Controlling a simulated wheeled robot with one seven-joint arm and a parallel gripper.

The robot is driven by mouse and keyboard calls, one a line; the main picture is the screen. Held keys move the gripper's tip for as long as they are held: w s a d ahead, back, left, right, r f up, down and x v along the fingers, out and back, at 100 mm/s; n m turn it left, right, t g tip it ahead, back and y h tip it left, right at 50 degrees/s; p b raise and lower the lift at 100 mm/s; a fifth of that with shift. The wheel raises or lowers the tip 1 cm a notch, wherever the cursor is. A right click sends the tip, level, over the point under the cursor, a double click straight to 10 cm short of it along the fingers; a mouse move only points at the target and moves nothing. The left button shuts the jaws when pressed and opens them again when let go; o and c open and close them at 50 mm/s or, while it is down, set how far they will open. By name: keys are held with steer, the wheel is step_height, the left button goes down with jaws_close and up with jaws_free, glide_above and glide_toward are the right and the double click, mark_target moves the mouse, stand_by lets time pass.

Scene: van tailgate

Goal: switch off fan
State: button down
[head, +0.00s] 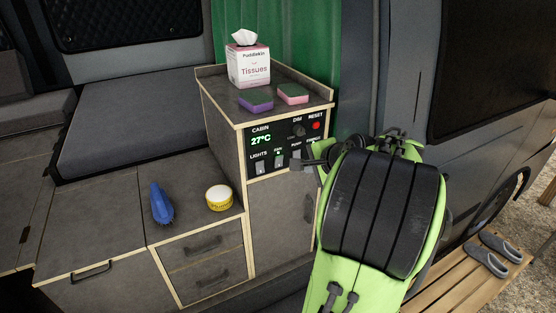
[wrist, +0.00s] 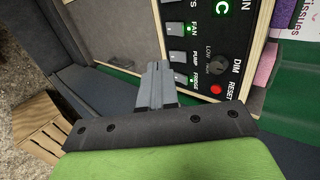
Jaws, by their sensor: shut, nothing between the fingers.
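The black control panel (head: 288,141) is on the front of the cabinet. The fan switch (head: 279,161) is a pale rocker under a small FAN label that looks green. My gripper (head: 296,164) is shut and empty, in front of the panel's lower right, by the pump and fridge switches. In the wrist view my gripper (wrist: 157,70) overlaps that area and partly hides those switches. I cannot tell whether it touches the panel.
The dim knob (wrist: 218,66) and red reset button (wrist: 216,90) are on the same panel. A tissue box (head: 248,66), a purple sponge (head: 255,100) and a pink-green sponge (head: 292,94) stand on the cabinet. A blue brush (head: 161,204) and a yellow tub (head: 219,198) lie left.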

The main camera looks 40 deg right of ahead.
mark_target(280, 160)
steer(key=x, duration=0.4)
steer(key=r+x, duration=0.1)
steer(key=x, duration=0.3)
steer(key=w+p+x, duration=0.1)
steer(key=x, duration=0.3)
steer(key=shift+w+d+r, duration=0.2)
steer(key=shift+r, duration=0.1)
steer(key=shift+w+d, duration=0.15)
steer(key=shift+w, duration=0.35)
steer(key=shift+w+r+p, duration=0.2)
steer(key=shift+r+p, duration=0.15)
steer(key=shift+p, duration=0.6)
steer(key=shift+d+f+g, duration=0.1)
steer(key=shift+f+g, duration=0.15)
steer(key=shift+g, duration=0.05)
steer(key=shift+r, duration=0.15)
